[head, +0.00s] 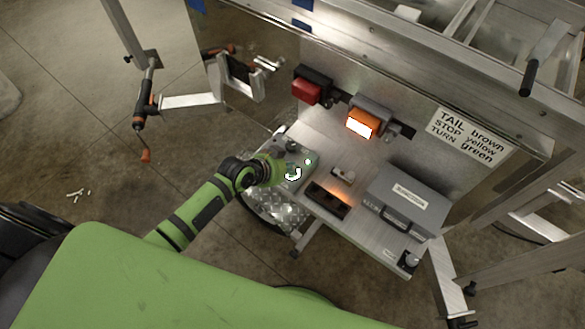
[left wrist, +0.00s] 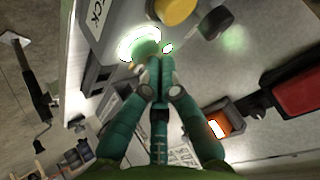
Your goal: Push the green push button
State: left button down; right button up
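The green push button shows in the left wrist view (left wrist: 143,48) with a bright white glowing ring round it. In the head view its lit ring (head: 293,175) shows on a grey control box at the table's left end, partly behind my gripper. My left gripper (left wrist: 157,62) has its two fingers together, with nothing seen between them. The fingertips are right at the button's lower edge in the wrist view; I cannot tell whether they press it. The gripper also shows in the head view (head: 282,170). My right gripper is not in view.
A yellow button (left wrist: 176,10) and a dark knob (left wrist: 213,22) sit beside the green button. An orange lamp (head: 362,124) is lit; a red lamp (head: 307,91) is beside it. A grey case (head: 402,200) and a dark tray (head: 328,199) are on the table.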

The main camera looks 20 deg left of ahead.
pick_arm(q)
jog(key=shift+r+p, duration=0.35)
jog(key=shift+r, duration=0.15)
notch_tip(320, 180, up, 6)
jog(key=p, duration=0.6)
